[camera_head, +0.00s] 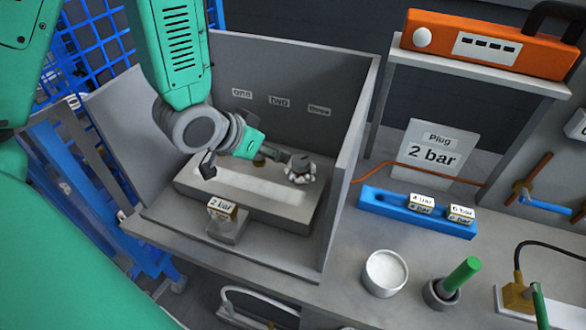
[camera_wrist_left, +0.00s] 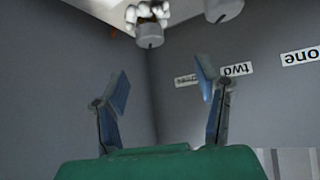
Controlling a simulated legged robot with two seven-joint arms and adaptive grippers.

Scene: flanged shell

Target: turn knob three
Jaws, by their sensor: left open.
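The panel labels one (camera_head: 242,93), two (camera_head: 279,102) and three (camera_head: 319,111) are on the back wall of the grey box. A dark grey knob (camera_head: 302,162) with a white lobed part (camera_head: 300,176) stands below label three. Both also show in the left wrist view, the grey cylinder (camera_wrist_left: 149,36) and the white lobes (camera_wrist_left: 146,13) at the top. A second grey cylinder (camera_wrist_left: 223,9) is to their right. My left gripper (camera_head: 280,156) is inside the box, close to the knob's left. Its fingers (camera_wrist_left: 163,83) are apart with nothing between them; contact with the knob cannot be told.
The box's right wall (camera_head: 347,165) rises close beside the knob. A raised grey block (camera_head: 250,190) lies beneath the gripper. A 2 bar block (camera_head: 222,209) stands in front. Right of the box are a blue rack (camera_head: 400,208) and a white cup (camera_head: 386,273).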

